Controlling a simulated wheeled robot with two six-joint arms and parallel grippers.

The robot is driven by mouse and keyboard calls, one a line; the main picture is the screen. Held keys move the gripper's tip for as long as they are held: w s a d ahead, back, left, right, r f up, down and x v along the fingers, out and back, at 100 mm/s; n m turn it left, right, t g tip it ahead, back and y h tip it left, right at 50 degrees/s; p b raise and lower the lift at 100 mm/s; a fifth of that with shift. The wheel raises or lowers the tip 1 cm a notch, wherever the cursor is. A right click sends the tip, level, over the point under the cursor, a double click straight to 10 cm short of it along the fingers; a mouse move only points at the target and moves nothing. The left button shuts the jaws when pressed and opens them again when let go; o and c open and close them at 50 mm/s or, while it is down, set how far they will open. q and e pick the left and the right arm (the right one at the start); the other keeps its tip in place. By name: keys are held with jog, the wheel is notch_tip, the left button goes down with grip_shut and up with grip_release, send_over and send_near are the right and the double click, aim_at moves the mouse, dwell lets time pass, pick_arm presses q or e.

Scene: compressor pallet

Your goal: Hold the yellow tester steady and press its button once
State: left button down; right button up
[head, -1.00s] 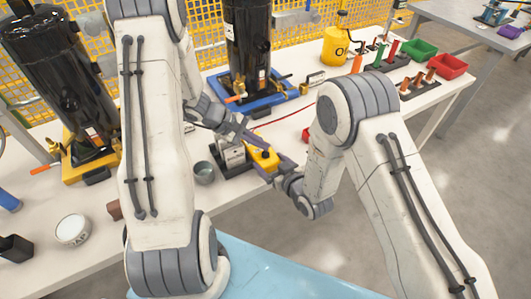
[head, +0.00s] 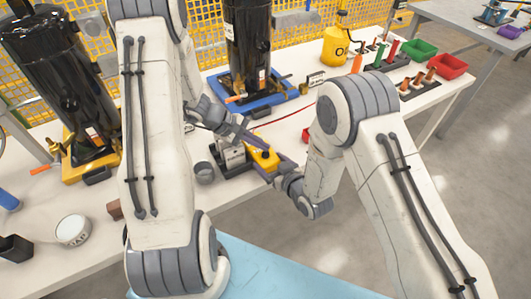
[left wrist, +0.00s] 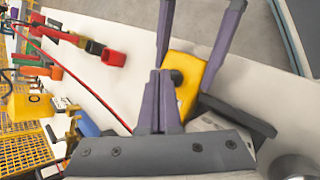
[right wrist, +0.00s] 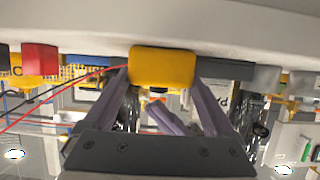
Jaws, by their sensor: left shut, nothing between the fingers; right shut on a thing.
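The yellow tester (head: 263,158) is at the front of the white table, beside a grey metal block on a black base (head: 232,160). My right gripper (head: 270,170) is shut on the tester, one finger on each side; the right wrist view shows the tester (right wrist: 162,65) between its fingers (right wrist: 162,84). The tester's dark round button (left wrist: 177,76) shows in the left wrist view. My left gripper (left wrist: 160,72) is shut and empty, its fingertips right by the button. I cannot tell whether they touch it. In the head view the left gripper (head: 246,136) is close above the tester.
A grey cup (head: 204,172) stands left of the black base. Black compressors on yellow (head: 88,170) and blue (head: 250,101) bases stand behind. A red wire (head: 285,118) crosses the table. Green (head: 419,50) and red bins (head: 447,66) are at the far right.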

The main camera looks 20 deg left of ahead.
aim_at(262, 155)
pick_arm(q)
jog(key=shift+f, duration=0.25)
jog(key=shift+f, duration=0.55)
dwell(0.6)
dwell(0.4)
jog(key=shift+r, duration=1)
jog(key=shift+r, duration=2.5)
pick_arm(e)
jog(key=o, duration=1.4)
jog(key=shift+o, duration=0.2)
